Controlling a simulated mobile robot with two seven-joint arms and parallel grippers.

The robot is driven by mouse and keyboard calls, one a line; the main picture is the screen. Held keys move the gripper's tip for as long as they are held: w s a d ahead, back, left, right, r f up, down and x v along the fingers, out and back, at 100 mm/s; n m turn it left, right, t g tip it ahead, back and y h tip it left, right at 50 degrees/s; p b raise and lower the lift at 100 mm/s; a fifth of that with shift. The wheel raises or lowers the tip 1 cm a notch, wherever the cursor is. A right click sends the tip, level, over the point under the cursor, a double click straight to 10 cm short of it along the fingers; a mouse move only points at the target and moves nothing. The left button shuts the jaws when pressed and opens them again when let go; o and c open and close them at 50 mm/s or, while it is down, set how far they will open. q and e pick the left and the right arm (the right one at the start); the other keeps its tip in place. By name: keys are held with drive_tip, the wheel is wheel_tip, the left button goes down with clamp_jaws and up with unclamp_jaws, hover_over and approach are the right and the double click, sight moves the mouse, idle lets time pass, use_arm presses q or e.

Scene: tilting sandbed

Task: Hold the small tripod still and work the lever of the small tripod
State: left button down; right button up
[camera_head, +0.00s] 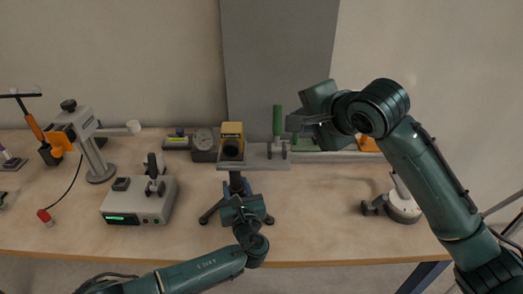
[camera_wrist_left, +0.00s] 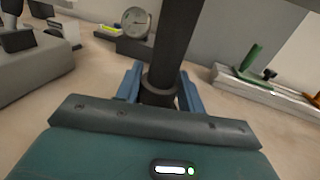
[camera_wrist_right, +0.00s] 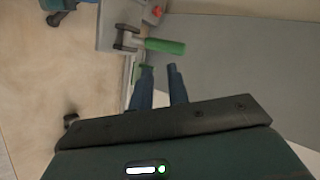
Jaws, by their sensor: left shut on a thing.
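The small tripod (camera_head: 237,187) stands on the bench with its dark legs spread and a grey top plate (camera_head: 262,163). Its lever has a green grip (camera_head: 277,120) and stands upright at the plate's right end. My left gripper (camera_head: 241,200) is shut on the tripod's dark column (camera_wrist_left: 174,50); the left wrist view shows the column between the blue fingers. My right gripper (camera_head: 294,123) is in the air just right of the green grip. In the right wrist view its fingers (camera_wrist_right: 159,88) are apart and empty, with the green grip (camera_wrist_right: 166,46) beyond the fingertips, apart from them.
A yellow-and-black device (camera_head: 232,138) sits on the plate's left end. A grey box with a green display (camera_head: 138,200) stands to the left. A rail with green and orange parts (camera_head: 335,155) lies behind. A round-based device (camera_head: 403,207) stands right; bench between is clear.

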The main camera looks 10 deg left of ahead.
drive_tip(key=w+d+f+g+y, duration=0.1)
drive_tip(key=w+f+g+y, duration=0.1)
drive_tip(key=w, duration=0.1)
drive_tip(key=w+d+f+g+y, duration=0.1)
drive_tip(key=w, duration=0.1)
drive_tip(key=shift+d+f+n, duration=0.3)
drive_tip(key=shift+n, duration=0.1)
clamp_jaws()
drive_tip(key=w+d+f+y, duration=0.1)
drive_tip(key=w+d+y, duration=0.3)
drive_tip(key=y, duration=0.1)
drive_tip(key=shift+w+f+g+y, duration=0.2)
drive_tip(key=shift+g+y, duration=0.1)
drive_tip(key=shift+g, duration=0.1)
